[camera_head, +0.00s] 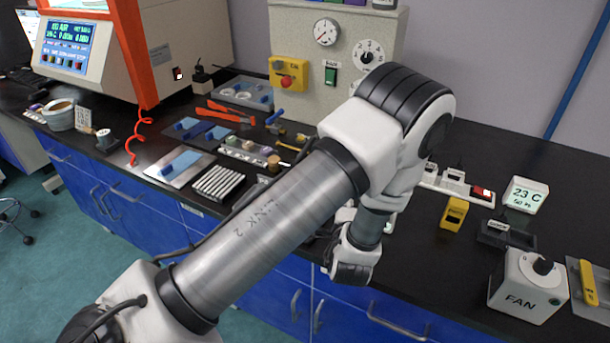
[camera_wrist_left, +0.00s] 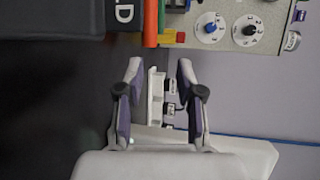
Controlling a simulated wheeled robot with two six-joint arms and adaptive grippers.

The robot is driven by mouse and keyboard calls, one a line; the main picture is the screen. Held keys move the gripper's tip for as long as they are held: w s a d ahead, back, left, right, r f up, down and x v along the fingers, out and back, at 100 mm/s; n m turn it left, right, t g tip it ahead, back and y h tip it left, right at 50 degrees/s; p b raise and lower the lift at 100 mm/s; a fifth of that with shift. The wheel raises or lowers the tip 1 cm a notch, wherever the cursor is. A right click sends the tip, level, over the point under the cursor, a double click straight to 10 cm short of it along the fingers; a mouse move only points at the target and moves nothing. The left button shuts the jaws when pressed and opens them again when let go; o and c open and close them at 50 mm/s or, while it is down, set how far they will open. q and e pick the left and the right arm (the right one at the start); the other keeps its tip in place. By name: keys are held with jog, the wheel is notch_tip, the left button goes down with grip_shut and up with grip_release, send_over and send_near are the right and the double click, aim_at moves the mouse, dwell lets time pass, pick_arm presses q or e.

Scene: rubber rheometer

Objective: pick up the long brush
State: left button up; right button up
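I cannot pick out the long brush for certain in either view. Small tools with brass-coloured and blue parts (camera_head: 276,122) lie on the black bench behind my left arm, too small to identify. My left arm crosses the head view from the lower left and hides part of the bench; its gripper cannot be made out there. In the left wrist view my left gripper (camera_wrist_left: 158,66) is open, its two fingers well apart, with nothing held between them. A white power strip (camera_wrist_left: 155,95) shows in the background between the fingers. My right gripper is in neither view.
The black bench holds a tray of metal rods (camera_head: 218,183), red-handled pliers (camera_head: 228,113), a power strip (camera_head: 455,186), a yellow block (camera_head: 454,213), a temperature display (camera_head: 525,195) and a fan box (camera_head: 527,284). A gauge panel (camera_head: 333,60) stands behind. An orange coiled cord (camera_head: 137,135) hangs left.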

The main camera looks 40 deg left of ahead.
pick_arm(q)
jog(key=shift+w+a+f, duration=0.2)
jog(key=shift+a+f, duration=0.05)
jog(key=shift+f, duration=0.35)
jog(key=x, duration=0.4)
jog(key=p+x, duration=0.1)
jog(key=x, duration=0.3)
jog(key=shift+s+f, duration=0.1)
jog(key=shift+f, duration=0.15)
jog(key=shift+a+f, duration=0.15)
grip_shut()
